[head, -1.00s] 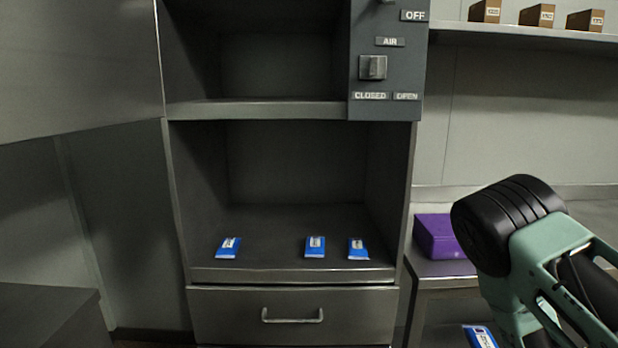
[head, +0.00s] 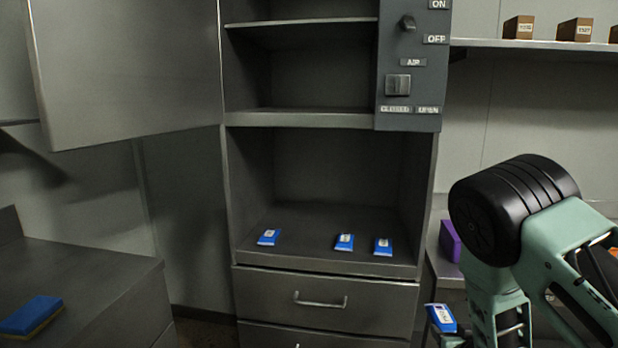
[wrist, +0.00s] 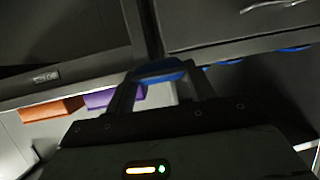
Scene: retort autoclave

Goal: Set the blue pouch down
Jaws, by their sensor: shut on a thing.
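My gripper (wrist: 163,92) is shut on a blue pouch (wrist: 160,72), which shows between its two fingertips in the wrist view. In the head view a blue pouch with a white label (head: 441,318), which looks like the held one, shows low at the right beside my arm. The gripper's fingers are not clear there. Three more blue pouches lie apart on the floor of the open lower compartment: a left one (head: 269,237), a middle one (head: 344,242) and a right one (head: 383,247).
The cabinet's shelf edge (head: 300,119) is above the compartment and a drawer (head: 325,306) below. An open door (head: 125,70) hangs at the left. A counter (head: 95,275) holds a blue-and-yellow sponge (head: 30,316). A purple box (head: 449,241) is at the right, partly hidden by my arm.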

